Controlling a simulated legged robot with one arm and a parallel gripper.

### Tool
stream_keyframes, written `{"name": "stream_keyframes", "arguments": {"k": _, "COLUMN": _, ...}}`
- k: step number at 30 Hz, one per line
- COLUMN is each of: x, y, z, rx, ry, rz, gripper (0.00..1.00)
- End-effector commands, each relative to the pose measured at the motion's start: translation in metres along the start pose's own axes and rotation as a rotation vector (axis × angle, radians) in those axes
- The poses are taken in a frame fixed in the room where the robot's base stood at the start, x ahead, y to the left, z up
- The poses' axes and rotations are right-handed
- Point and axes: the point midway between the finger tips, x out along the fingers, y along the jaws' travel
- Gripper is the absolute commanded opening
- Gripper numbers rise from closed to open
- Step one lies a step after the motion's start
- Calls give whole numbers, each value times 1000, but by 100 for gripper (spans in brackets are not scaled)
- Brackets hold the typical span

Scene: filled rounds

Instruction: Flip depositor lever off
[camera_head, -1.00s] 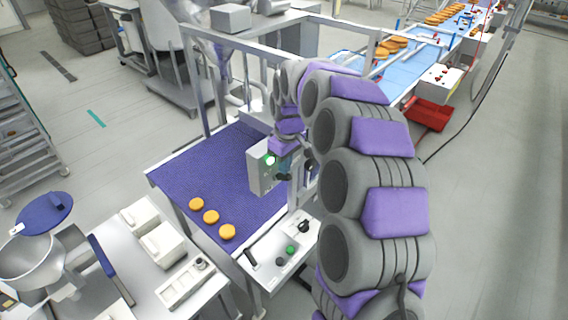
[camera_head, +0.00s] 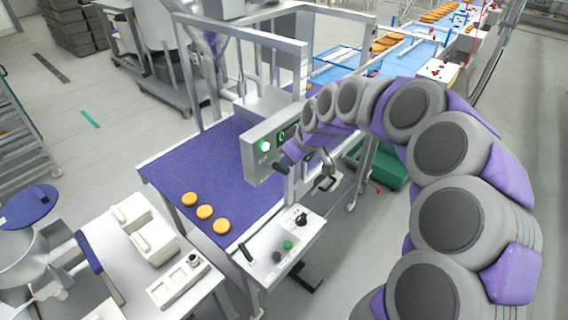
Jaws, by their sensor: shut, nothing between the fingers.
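My gripper (camera_head: 283,163) shows as a small dark shape at the end of my curled arm, shut and empty, in front of the box's right side. Whether it touches the box I cannot tell. I cannot make out a lever on the box for certain; my gripper and arm cover part of its right side. A dark handle (camera_head: 246,252) stands on the white panel lower down.
The white panel (camera_head: 262,262) also carries a black knob and a green button. Several orange rounds (camera_head: 205,212) lie on the purple belt (camera_head: 185,168). Metal frame posts rise around the belt. A green crate (camera_head: 388,168) stands on the floor behind. Open floor lies at right.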

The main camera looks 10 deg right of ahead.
Motion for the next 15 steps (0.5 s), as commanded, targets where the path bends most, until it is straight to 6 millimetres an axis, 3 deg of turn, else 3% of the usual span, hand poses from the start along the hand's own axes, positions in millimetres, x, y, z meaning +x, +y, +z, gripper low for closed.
{"name": "stream_keyframes", "arguments": {"k": 3, "x": 11, "y": -1, "z": 13, "rx": 3, "ry": 115, "rz": -3, "gripper": 0}}
{"name": "stream_keyframes", "arguments": {"k": 15, "x": 21, "y": 1, "z": 27, "rx": 0, "ry": 379, "rz": 0, "gripper": 0}}
